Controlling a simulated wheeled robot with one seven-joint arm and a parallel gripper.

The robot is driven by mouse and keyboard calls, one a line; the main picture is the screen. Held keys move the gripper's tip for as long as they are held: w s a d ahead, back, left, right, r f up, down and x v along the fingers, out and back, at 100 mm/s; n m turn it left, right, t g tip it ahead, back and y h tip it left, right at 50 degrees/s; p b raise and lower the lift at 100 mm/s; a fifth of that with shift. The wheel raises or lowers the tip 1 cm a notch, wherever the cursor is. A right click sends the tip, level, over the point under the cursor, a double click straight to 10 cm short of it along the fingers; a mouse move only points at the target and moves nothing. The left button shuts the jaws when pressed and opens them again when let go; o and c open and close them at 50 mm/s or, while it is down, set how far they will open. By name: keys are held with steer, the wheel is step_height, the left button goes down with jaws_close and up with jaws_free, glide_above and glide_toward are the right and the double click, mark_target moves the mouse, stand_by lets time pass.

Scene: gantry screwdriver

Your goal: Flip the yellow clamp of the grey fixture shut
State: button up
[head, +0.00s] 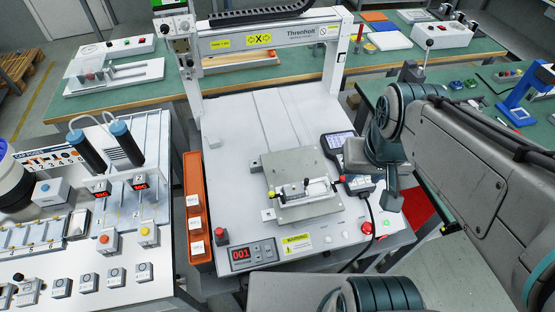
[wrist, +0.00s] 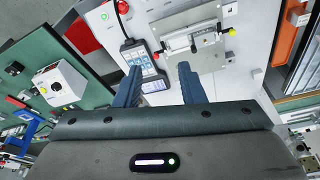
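The grey fixture (head: 300,211) is a square plate on the white bed of the gantry station, with a metal block across its middle. A small yellow tip (head: 271,194), apparently the yellow clamp's, shows at the block's left end. A red knob (head: 342,179) shows at its right end. In the wrist view the grey fixture (wrist: 187,58) is ahead of my fingers, with the yellow tip (wrist: 232,31) on the right and the red knob (wrist: 151,42) on the left. The clamp's angle is too small to tell. My gripper (wrist: 160,66) is open and empty, apart from the fixture.
A handheld control pendant (head: 338,142) lies right of the fixture, close to my gripper. The gantry frame (head: 337,60) rises behind. A red button (head: 367,227) and a counter display (head: 253,254) sit at the front edge.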

steer(key=shift+w+a, duration=0.15)
steer(key=shift+w, duration=0.1)
steer(key=c, duration=0.5)
steer(key=shift+n+g, duration=0.8)
steer(key=w+a, duration=0.1)
steer(key=w+a+b, duration=0.1)
steer(key=w, duration=0.1)
steer(key=w+a+b, duration=0.1)
steer(key=w, duration=0.1)
steer(key=shift+w+a+f, duration=0.2)
steer(key=shift+a+f, duration=0.2)
jaws_close()
steer(key=w+a+f+n+g+b, duration=0.1)
steer(key=w+a+f+b, duration=0.1)
steer(key=a, duration=0.4)
steer(key=w+a+f+n+g+h+b, duration=0.1)
steer(key=w+a+f+n, duration=0.1)
steer(key=w+a+f, duration=0.3)
steer(key=w+a+f+n+g+b, duration=0.1)
steer(key=w+a+f+b, duration=0.1)
steer(key=a, duration=0.6)
steer(key=shift+w+f+n+g+b, duration=0.35)
steer(key=shift+w+f, duration=0.4)
steer(key=shift+w, duration=0.45)
